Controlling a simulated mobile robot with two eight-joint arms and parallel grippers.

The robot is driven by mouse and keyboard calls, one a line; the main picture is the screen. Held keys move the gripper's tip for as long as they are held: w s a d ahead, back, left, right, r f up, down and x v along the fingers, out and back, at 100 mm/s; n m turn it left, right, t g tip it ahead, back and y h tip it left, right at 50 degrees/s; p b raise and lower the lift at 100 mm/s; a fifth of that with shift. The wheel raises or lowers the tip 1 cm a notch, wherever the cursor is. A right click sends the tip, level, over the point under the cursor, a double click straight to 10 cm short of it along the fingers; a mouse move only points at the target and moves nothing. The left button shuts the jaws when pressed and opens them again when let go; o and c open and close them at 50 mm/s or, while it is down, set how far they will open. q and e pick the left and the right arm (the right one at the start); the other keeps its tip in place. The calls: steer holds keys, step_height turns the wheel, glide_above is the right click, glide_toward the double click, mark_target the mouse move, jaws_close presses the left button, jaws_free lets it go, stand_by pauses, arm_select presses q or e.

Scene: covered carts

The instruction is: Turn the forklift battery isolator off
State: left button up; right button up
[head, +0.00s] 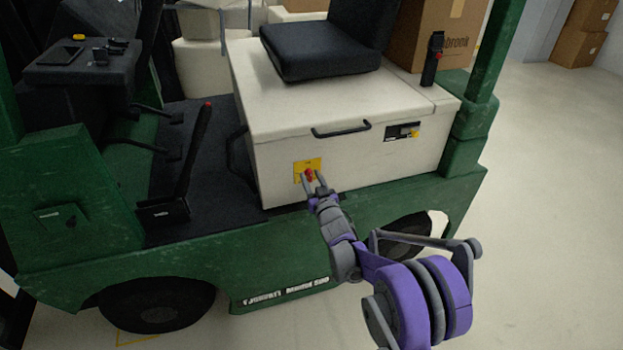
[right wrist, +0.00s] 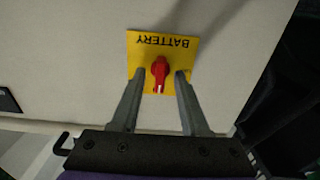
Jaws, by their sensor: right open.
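The battery isolator is a red rotary knob (right wrist: 160,70) with a white mark on a yellow plate (right wrist: 138,46) that reads BATTERY. In the head view the knob (head: 309,175) and yellow plate (head: 306,163) sit on the side of the cream battery box (head: 270,185). My right gripper (head: 313,180) is at the plate, its fingers apart on either side of the knob. In the right wrist view the open fingers (right wrist: 159,80) flank the knob, with gaps visible on both sides. My left gripper is not in view.
The green forklift body (head: 250,250) runs below the box. A black handle (head: 341,130) and a small label panel (head: 403,131) are on the same side. A black lever with a red tip (head: 193,150) stands to the left. Clear floor (head: 550,200) lies to the right.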

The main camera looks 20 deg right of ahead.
steer(key=shift+c, duration=0.3)
jaws_close()
steer(key=shift+n, duration=0.4)
steer(key=n, duration=0.3)
steer(key=shift+a+n, duration=0.1)
steer(key=shift+n, duration=0.3)
steer(key=n, duration=0.4)
steer(key=shift+n, duration=0.3)
steer(key=n+p, duration=0.1)
steer(key=n, duration=0.3)
steer(key=shift+a+f, duration=0.1)
steer(key=n, duration=0.4)
steer(key=shift+f+n, duration=0.1)
steer(key=shift+n, duration=0.2)
